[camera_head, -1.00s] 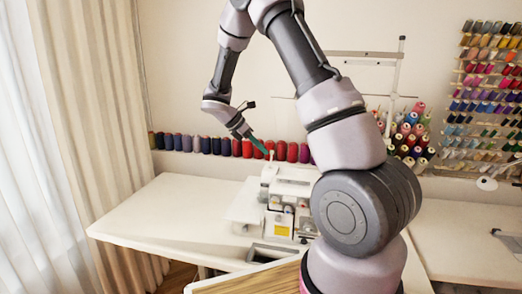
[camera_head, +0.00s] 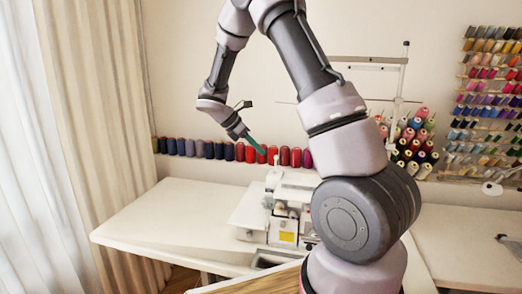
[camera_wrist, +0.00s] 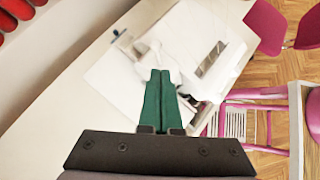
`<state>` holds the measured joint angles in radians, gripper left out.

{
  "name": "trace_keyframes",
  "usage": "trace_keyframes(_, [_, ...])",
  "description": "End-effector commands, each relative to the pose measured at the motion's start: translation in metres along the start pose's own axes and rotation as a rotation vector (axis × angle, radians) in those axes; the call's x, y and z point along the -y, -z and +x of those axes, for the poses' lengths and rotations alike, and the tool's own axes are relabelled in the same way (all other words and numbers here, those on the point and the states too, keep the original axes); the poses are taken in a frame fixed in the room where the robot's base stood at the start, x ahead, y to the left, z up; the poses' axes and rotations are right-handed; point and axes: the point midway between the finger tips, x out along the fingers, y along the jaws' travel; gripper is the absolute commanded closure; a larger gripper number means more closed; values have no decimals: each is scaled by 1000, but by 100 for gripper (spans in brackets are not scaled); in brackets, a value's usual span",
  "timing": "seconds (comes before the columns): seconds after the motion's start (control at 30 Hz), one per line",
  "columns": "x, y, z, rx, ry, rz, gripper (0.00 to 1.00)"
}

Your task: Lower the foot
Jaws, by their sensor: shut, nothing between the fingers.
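A white sewing machine (camera_head: 285,212) stands on the white table, partly hidden by my arm in the head view. It also shows in the wrist view (camera_wrist: 185,45), beyond my fingertips. My gripper (camera_head: 260,148), with green fingers, is above the machine's upper left side, in front of the spool row. In the wrist view my gripper (camera_wrist: 160,74) is shut and empty, its two green fingers side by side and pointing at the machine. The gap between fingertips and machine is hard to judge. I cannot make out the presser foot in either view.
The white table (camera_head: 160,222) is clear left of the machine. A row of thread spools (camera_head: 205,149) lines the wall behind. A thread stand with cones (camera_head: 410,140) is at the right. Pink chairs (camera_wrist: 268,25) stand on the wooden floor in the wrist view.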

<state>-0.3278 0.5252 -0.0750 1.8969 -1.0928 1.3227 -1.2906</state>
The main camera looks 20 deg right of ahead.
Motion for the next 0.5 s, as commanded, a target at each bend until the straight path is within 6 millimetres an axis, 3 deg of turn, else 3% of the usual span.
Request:
trace_keyframes(0.3, [-6, -4, -66, -1, -2, 4, 100])
trace_keyframes(0.5, [-10, -8, -94, 0, 0, 4, 100])
